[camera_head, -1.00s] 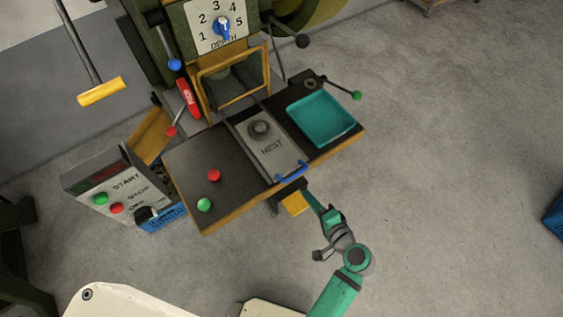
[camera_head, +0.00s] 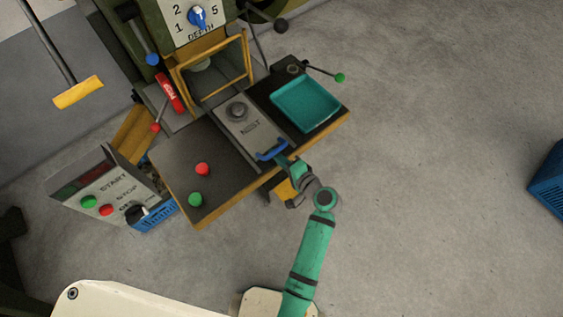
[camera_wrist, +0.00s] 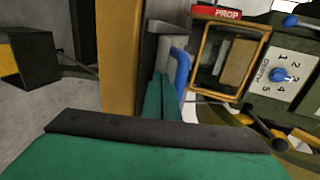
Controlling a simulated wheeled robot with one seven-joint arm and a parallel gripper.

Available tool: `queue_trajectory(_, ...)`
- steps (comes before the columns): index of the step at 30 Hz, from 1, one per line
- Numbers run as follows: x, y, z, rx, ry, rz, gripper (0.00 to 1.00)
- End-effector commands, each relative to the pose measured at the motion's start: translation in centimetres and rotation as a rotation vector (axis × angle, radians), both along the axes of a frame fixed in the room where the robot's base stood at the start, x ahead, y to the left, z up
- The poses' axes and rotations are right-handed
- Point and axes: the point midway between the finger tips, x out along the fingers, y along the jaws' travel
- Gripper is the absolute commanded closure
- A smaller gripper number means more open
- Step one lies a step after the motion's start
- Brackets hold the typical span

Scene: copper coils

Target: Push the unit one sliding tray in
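The sliding tray is a grey plate (camera_head: 254,134) marked NEST with a round dark knob. It lies in a channel of the dark worktable, in front of the yellow-framed opening (camera_head: 213,75). Its blue handle (camera_head: 271,151) is at the plate's front end, close to the table's front edge; it also shows in the wrist view (camera_wrist: 182,66). My gripper (camera_head: 291,167) is at the handle from the front right. In the wrist view its teal fingers (camera_wrist: 165,88) are together with nothing seen between them, beside the handle. I cannot tell whether they touch it.
A teal tray (camera_head: 305,104) lies right of the channel, with a green-tipped lever (camera_head: 339,77) behind it. Red (camera_head: 202,169) and green (camera_head: 195,199) buttons are on the left half. A START/STOP box (camera_head: 117,190) stands left. The floor at right is clear except for a blue crate (camera_head: 548,185).

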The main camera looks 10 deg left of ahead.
Motion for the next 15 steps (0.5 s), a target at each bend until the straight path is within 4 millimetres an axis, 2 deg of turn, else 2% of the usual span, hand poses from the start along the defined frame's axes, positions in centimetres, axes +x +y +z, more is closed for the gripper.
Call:
queue_trajectory(6,1.1,1.5,0.0,-0.001,0.0,0.002,1.0)
queue_trajectory(15,1.3,1.7,-0.1,-0.001,0.001,0.0,1.0)
